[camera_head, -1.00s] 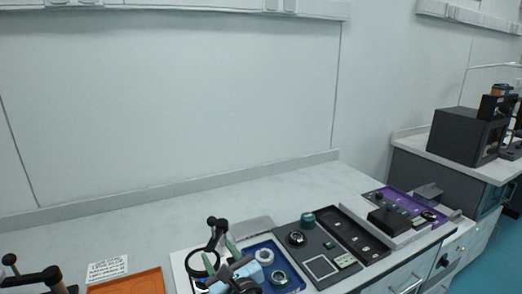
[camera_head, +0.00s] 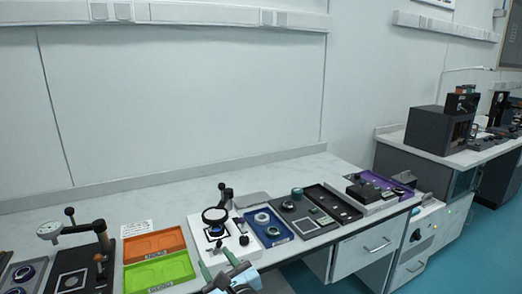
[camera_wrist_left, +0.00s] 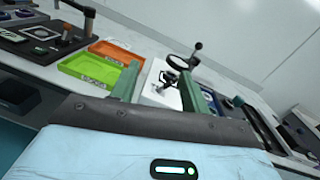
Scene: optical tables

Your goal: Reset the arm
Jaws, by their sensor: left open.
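My left gripper (camera_head: 218,262) shows at the bottom of the head view, in front of the table's front edge. Its two green fingers are apart with nothing between them. In the left wrist view the open gripper (camera_wrist_left: 160,78) points toward the table, its fingers on either side of a white board (camera_wrist_left: 164,86). In the head view this board (camera_head: 237,241) carries a round magnifier-like ring on a black stand (camera_head: 215,215). The gripper's lower part is cut off by the frame. My right gripper is not in view.
Orange (camera_head: 155,245) and green (camera_head: 160,272) trays lie left of the board. A blue tray (camera_head: 268,226), dark panels (camera_head: 305,216) and a purple tray (camera_head: 385,180) lie right. A dial stand (camera_head: 75,228) stands far left. The table strip along the wall is bare.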

